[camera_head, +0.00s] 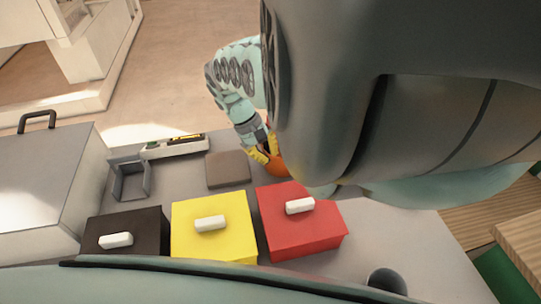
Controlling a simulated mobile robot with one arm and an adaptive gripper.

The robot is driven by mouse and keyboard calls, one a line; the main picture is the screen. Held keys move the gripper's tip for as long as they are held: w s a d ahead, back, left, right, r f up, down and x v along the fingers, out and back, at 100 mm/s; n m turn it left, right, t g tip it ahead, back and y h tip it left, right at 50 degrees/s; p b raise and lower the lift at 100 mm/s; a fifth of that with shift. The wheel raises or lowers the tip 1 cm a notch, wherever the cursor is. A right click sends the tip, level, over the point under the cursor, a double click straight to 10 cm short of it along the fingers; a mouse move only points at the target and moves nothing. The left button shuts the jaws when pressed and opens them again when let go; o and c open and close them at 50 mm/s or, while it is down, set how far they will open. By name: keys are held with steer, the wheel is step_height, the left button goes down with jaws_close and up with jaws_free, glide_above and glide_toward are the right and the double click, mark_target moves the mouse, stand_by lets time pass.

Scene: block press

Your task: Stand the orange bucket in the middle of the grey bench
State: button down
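The orange bucket (279,168) is at the far middle of the grey bench (425,235), and only a small part of it shows. My arm and gripper hide the rest. My gripper (264,153) is right at the bucket's left side, its yellow fingertips against or just beside the orange surface. I cannot tell whether the fingers are closed on it, or whether the bucket rests on the bench or is raised.
Black (125,228), yellow (212,228) and red (301,222) boxes with white handles line the near side. A brown square pad (228,169), grey bracket (131,181) and slim strip (174,147) lie behind. A dark cup (387,281) is near right; a large grey case (45,190) is left.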

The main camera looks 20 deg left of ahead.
steer(key=shift+f, duration=0.15)
steer(key=c, duration=1.1)
jaws_free()
steer(key=shift+c, duration=0.2)
steer(key=shift+r, duration=0.35)
steer(key=b+v, duration=0.1)
steer(key=v, duration=1.1)
steer(key=shift+b, duration=0.4)
steer(key=shift+w+f, duration=0.1)
